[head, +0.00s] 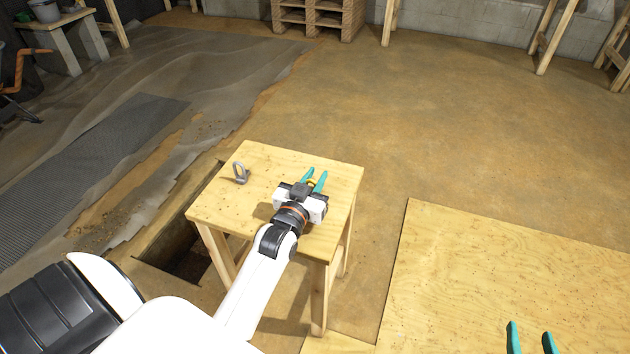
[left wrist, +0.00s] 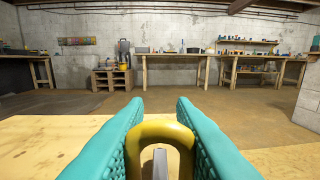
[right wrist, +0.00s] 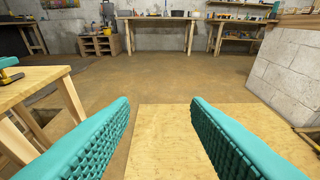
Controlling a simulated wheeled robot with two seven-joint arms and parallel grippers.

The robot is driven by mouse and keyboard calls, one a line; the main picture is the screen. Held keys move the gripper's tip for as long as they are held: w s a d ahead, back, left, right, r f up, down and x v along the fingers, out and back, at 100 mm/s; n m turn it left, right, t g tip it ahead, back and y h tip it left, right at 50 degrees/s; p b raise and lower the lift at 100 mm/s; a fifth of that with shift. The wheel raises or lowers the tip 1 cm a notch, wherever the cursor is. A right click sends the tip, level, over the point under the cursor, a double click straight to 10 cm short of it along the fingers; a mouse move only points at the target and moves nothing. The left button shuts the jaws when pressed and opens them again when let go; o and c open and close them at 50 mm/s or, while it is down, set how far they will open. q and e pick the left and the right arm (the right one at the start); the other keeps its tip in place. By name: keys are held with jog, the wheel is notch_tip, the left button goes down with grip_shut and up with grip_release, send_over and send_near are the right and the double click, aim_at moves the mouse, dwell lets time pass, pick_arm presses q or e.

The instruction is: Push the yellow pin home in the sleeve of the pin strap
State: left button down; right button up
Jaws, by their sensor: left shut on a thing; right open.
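The yellow pin (left wrist: 160,128) shows in the left wrist view as a thick yellow loop between the teal fingers of my left gripper (left wrist: 159,106). The fingers are shut on its sides. A grey bar (left wrist: 160,164) shows inside the loop; whether it sits in a sleeve I cannot tell. In the head view my left gripper (head: 314,180) is low over the small wooden table, with a bit of yellow between its fingers. A grey metal piece with an upright ring (head: 241,172) stands on the table, left of the gripper. My right gripper (head: 530,337) is open and empty.
The small wooden table (head: 260,155) stands beside a dark pit (head: 185,256) at its left. A plywood sheet (head: 480,262) lies on the floor at right, under my right gripper. Workbenches and a pallet stack (head: 318,15) stand far back. The floor between is clear.

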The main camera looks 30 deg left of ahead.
pick_arm(q)
notch_tip(320, 180, up, 5)
jog(key=shift+f+p, duration=0.15)
jog(key=shift+p, duration=0.8)
jog(key=shift+r+p, duration=0.85)
jog(key=shift+r, duration=1.65)
pick_arm(e)
jog(key=s+d+f+g+h, duration=0.2)
jog(key=s+d+f+g, duration=0.2)
jog(key=s+f+g, duration=0.4)
jog(key=shift+s+d+f+m+g+h, duration=0.35)
jog(key=shift+s+g, duration=0.65)
jog(key=shift+s, duration=1.3)
